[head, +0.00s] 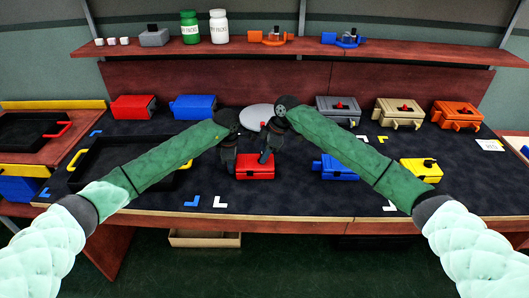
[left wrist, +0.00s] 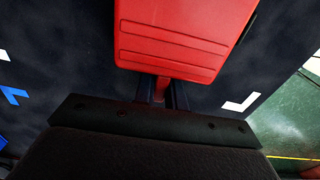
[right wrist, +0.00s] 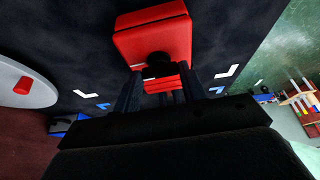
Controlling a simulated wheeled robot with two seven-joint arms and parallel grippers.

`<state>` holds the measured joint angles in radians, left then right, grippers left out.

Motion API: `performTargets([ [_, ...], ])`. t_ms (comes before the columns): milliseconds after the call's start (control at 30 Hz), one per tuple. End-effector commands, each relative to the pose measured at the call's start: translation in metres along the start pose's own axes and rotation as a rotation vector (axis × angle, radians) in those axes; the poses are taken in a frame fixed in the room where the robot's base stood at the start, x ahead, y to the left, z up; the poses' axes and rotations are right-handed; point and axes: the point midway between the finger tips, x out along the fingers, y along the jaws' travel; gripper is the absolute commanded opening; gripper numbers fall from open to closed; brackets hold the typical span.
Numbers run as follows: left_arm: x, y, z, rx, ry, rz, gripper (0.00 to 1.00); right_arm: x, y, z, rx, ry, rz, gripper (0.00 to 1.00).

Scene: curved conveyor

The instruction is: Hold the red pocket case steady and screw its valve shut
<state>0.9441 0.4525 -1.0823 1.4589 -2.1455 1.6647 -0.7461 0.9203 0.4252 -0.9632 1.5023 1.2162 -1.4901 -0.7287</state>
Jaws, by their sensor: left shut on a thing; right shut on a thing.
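The red pocket case (head: 254,174) stands on the dark mat at the front middle of the bench. My left gripper (head: 229,166) is at its left side. In the left wrist view the case's ribbed face (left wrist: 175,40) shows, and the left fingers (left wrist: 162,90) are shut on its narrow red handle (left wrist: 162,86). My right gripper (head: 266,156) is above the case, pointing down. In the right wrist view its fingers (right wrist: 158,88) are shut on the red part of the valve (right wrist: 160,84), beside a black part next to the case. How far the valve is turned is hidden.
A grey disc (head: 258,118) with a small red piece is behind my grippers. A blue case (head: 337,168) and a yellow case (head: 421,170) stand to the right. A black tray (head: 125,166) lies left. Several cases line the back. White and blue corner marks lie in front.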

Motion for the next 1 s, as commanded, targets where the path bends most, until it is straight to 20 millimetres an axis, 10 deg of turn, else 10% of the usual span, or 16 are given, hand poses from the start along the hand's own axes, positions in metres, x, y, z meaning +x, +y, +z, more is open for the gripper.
performTargets([
  [67, 0.000, 0.000, -0.001, -0.001, 0.001, 0.000, 0.00, -0.001, 0.000, 0.001, 0.001, -0.001, 0.000, 0.18],
  [100, 0.000, 0.000, -0.001, -0.001, 0.001, 0.000, 0.00, -0.001, 0.000, 0.001, 0.001, -0.001, 0.001, 0.49],
  [200, 0.000, 0.000, -0.001, -0.001, 0.001, 0.000, 0.00, 0.000, 0.000, 0.001, 0.001, -0.001, 0.001, 0.64],
  [567, 0.000, 0.000, 0.000, 0.000, 0.000, 0.000, 0.00, -0.005, 0.001, 0.000, 0.001, 0.000, 0.001, 0.64],
  [1000, 0.000, 0.000, 0.000, 0.000, 0.000, 0.000, 0.00, -0.080, 0.001, 0.001, 0.001, -0.001, 0.001, 0.64],
])
